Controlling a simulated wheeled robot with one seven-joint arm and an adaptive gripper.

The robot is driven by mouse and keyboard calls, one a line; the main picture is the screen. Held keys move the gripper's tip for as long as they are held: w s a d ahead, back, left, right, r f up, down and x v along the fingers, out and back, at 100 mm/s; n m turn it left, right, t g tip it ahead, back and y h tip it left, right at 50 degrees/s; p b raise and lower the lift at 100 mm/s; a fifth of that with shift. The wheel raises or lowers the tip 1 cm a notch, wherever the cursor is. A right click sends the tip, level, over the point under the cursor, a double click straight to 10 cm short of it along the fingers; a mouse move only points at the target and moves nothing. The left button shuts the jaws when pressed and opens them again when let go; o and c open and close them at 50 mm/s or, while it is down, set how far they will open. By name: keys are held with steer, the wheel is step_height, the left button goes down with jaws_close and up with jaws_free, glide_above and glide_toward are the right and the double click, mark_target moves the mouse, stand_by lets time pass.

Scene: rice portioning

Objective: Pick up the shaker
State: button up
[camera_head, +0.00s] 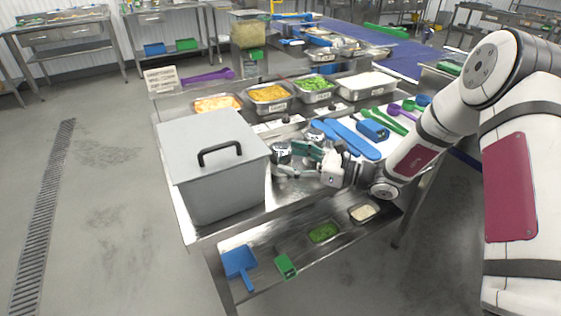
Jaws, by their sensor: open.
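Two small metal shaker-like containers stand on the steel table. The nearer one (281,149) is just right of the big grey box, and the farther one (315,134) is behind and to the right. I cannot tell from their looks which is the task's shaker. My gripper (284,163) reaches in from the right with its fingers pointing left. It is open, with its fingers close to the nearer container. The fingers hide part of that container's lower side, and I cannot tell whether they touch it.
The lidded grey box (215,168) with a black handle fills the table's left front, close to my fingertips. Blue paddles (352,138) and a blue block-shaped item (372,130) lie behind my wrist. Food trays (270,108) line the back. A lower shelf (300,256) holds scoops and trays.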

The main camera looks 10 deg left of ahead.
mark_target(281, 155)
steer(key=x, duration=0.3)
steer(key=shift+a, duration=0.15)
steer(key=c, duration=1.3)
